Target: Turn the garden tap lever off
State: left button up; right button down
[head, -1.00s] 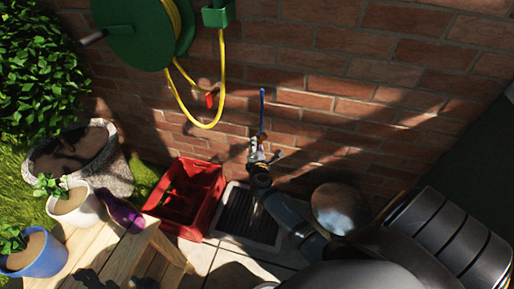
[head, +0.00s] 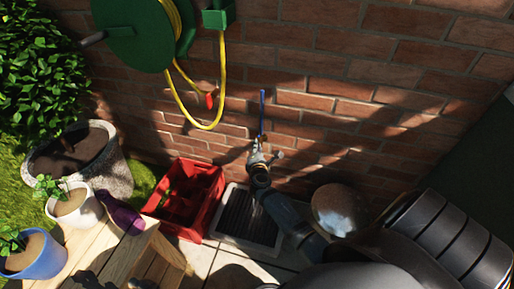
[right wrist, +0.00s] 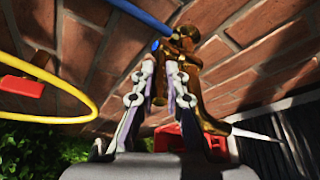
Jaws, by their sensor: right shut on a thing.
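The brass garden tap (right wrist: 187,50) fills the upper middle of the right wrist view, against the brick wall. A blue rod (right wrist: 145,17) runs from its top toward the upper left; it also shows upright in the head view (head: 262,111). I cannot tell whether the rod is the lever or a pipe. My right gripper (head: 257,156) is at the tap. In the right wrist view its two fingers (right wrist: 158,72) are closed around a slim part at the tap, which looks like the lever.
A red crate (head: 218,198) and a drain grate (head: 232,232) lie below the tap. A yellow hose (head: 222,75) hangs from the green reel (head: 130,32) to the left. A wooden bench (head: 150,240) with pots stands at lower left. A round metal thing (head: 340,209) is right.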

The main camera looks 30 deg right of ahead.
jog(key=shift+w+a+f+m+g+h+b, duration=0.2)
jog(key=shift+a+m+g+h+b, duration=0.15)
jog(key=shift+m+h+b, duration=0.2)
jog(key=shift+w+m+g+h+b, duration=0.15)
jog(key=shift+m+g+h+b, duration=0.1)
jog(key=shift+g+h+b, duration=0.15)
pick_arm(q)
jog(key=r, duration=0.1)
jog(key=d+r, duration=0.1)
jog(key=r, duration=0.1)
jog(key=shift+s+d+r+t, duration=0.15)
jog(key=shift+t, duration=0.15)
pick_arm(e)
jog(key=shift+r+g+h, duration=0.15)
jog(key=shift+g+h, duration=0.1)
jog(key=c, duration=1.4)
grip_release()
jog(key=shift+a, duration=0.15)
jog(key=v, duration=0.7)
jog(key=shift+s, duration=0.25)
